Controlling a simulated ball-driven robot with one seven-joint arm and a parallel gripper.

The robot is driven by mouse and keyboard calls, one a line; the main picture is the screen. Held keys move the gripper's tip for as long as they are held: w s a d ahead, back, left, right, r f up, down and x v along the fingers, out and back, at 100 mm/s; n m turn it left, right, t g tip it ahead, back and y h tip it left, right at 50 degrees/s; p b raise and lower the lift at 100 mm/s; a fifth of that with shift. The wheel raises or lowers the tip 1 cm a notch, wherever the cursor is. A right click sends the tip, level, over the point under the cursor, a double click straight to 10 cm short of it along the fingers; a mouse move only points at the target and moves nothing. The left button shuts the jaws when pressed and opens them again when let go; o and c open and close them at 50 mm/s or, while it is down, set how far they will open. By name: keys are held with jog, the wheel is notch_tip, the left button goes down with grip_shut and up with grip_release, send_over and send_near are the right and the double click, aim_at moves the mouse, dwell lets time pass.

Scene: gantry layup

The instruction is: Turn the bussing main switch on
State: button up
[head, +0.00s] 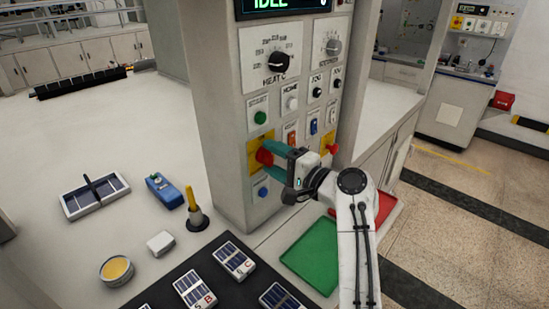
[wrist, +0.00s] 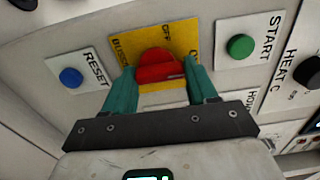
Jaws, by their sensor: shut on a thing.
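The bussing main switch is a red rotary knob (wrist: 158,68) on a yellow plate (wrist: 125,47) on the front of the grey control column. In the wrist view the plate reads "OFF" at its top edge, with "BUSSING" partly covered. My gripper (wrist: 160,82) has teal fingers, one on each side of the knob, shut on it. In the head view the red knob (head: 264,156) shows at the fingertips, and my gripper (head: 268,152) reaches it from the right. The knob's exact pointing direction is hard to tell.
A green START button (wrist: 240,46) and a blue RESET button (wrist: 71,77) flank the plate. A red knob (head: 332,149) on another yellow plate is right of my wrist. Green tray (head: 312,255) and solar-cell cards (head: 233,260) lie below.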

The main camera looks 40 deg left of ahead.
jog(key=o, duration=1.1)
jog(key=shift+c, duration=0.2)
jog(key=shift+d, duration=0.1)
jog(key=d+b, duration=0.2)
jog(key=d, duration=0.8)
jog(key=shift+s+d, duration=0.3)
jog(key=shift+s, duration=0.1)
jog(key=shift+f, duration=0.1)
